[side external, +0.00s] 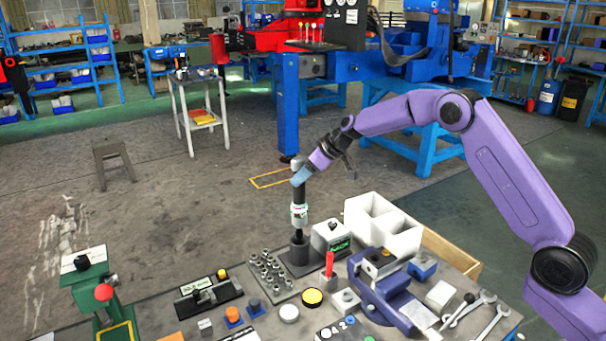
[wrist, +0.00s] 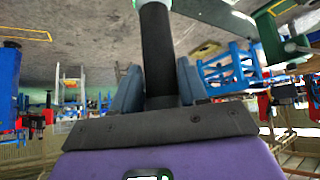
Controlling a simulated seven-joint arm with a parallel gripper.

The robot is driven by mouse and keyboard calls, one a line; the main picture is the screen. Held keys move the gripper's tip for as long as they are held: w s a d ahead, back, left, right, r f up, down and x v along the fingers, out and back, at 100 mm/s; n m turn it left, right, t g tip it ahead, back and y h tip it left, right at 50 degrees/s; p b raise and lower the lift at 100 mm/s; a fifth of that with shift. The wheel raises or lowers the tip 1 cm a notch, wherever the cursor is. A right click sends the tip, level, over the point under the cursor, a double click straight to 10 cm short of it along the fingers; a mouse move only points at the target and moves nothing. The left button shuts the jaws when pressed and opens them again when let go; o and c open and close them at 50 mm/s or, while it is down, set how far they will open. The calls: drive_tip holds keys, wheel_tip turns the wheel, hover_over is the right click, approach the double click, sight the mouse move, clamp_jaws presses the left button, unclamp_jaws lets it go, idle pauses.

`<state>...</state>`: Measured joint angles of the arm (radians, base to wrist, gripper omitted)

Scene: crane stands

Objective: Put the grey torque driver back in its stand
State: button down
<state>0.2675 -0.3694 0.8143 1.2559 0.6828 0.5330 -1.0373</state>
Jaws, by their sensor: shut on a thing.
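The grey torque driver (side external: 299,213) is upright in the side view, with a dark upper shaft and a pale lower body with a green mark. My gripper (side external: 301,178) is shut on its upper part, coming in from the right. In the wrist view the driver's dark shaft (wrist: 158,50) runs between the two blue-grey fingers of my gripper (wrist: 157,80). The stand (side external: 299,252) is a dark upright cup on a dark base at the back of the bench. The driver's lower end is in line above the cup; I cannot tell whether its tip has entered it.
A white box with a dark knob (side external: 331,236) stands close to the right of the stand, with a white divided bin (side external: 383,224) beyond. A rack of small sockets (side external: 267,272) lies left of it. A red-handled tool (side external: 329,265) and a blue vise (side external: 385,292) stand in front.

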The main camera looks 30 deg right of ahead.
sight(305, 202)
drive_tip(key=shift+r, duration=0.1)
drive_tip(key=shift+f, duration=2.6)
drive_tip(key=shift+w+f, duration=0.1)
drive_tip(key=shift+f, duration=1.9)
drive_tip(key=c, duration=0.5)
unclamp_jaws()
drive_tip(key=shift+f, duration=0.25)
drive_tip(key=shift+v, duration=2.65)
